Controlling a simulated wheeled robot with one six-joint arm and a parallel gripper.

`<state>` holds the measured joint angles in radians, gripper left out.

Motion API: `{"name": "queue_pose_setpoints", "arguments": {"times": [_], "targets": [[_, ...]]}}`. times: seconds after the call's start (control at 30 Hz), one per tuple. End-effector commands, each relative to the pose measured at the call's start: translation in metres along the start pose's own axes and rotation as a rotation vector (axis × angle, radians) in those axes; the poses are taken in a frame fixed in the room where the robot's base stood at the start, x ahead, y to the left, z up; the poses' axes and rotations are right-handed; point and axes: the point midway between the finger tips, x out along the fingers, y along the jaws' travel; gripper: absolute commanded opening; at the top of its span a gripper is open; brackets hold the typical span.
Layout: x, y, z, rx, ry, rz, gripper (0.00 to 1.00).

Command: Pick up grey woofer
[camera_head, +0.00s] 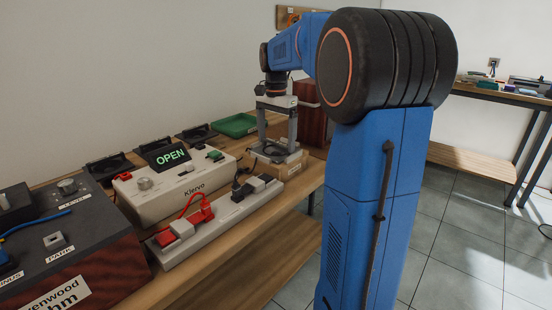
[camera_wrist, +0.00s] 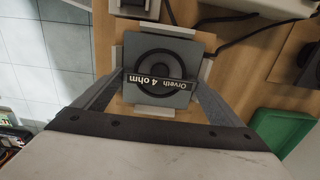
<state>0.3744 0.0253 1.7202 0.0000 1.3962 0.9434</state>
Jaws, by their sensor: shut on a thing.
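The grey woofer (camera_wrist: 140,45) is a square grey plate with a dark round cone and a label reading "Orveth 4 ohm". It lies face up between the fingers of my gripper (camera_wrist: 155,62) in the wrist view. My gripper is shut on it, one finger along each side. In the head view my gripper (camera_head: 276,142) points down over the bench, with the woofer (camera_head: 271,151) low between its fingers. A wooden block (camera_head: 282,167) shows right below the woofer. I cannot tell whether the woofer touches it.
A power strip (camera_head: 235,205) with plugs and cables runs in front. The cream Klervo unit (camera_head: 180,190) with an "OPEN" display and a dark amplifier (camera_head: 75,250) stand left. A green tray (camera_head: 235,125) and several black drivers (camera_head: 155,148) lie behind. A reddish wooden box (camera_head: 310,120) stands close right.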

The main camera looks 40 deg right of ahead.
Motion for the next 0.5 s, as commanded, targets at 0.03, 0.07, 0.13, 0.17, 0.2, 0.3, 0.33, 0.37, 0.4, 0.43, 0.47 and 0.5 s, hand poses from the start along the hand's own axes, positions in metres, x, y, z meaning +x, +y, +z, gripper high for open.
{"name": "queue_pose_setpoints", "arguments": {"times": [0.03,0.07,0.13,0.17,0.2,0.3,0.33,0.37,0.4,0.43,0.47,0.5], "targets": [[-0.001,0.0,0.0,0.0,0.001,-0.002,0.28],[-0.001,0.0,0.0,0.0,0.001,-0.002,0.28],[-0.001,0.0,0.0,0.0,0.001,-0.002,0.28],[-0.001,0.0,0.0,0.0,0.001,-0.002,0.28],[-0.002,0.0,0.0,0.0,0.001,-0.002,0.28],[-0.007,-0.001,0.0,0.0,0.002,-0.003,0.28],[-0.01,-0.001,-0.001,0.0,0.003,-0.004,0.28],[-0.013,-0.001,-0.001,0.0,0.003,-0.004,0.28],[-0.018,-0.001,0.0,0.0,0.002,-0.003,0.28],[-0.023,-0.001,0.0,0.0,0.003,-0.004,0.28],[-0.028,-0.001,0.0,0.0,0.003,-0.004,0.28],[-0.034,-0.001,0.0,0.0,0.003,-0.004,0.28]]}}
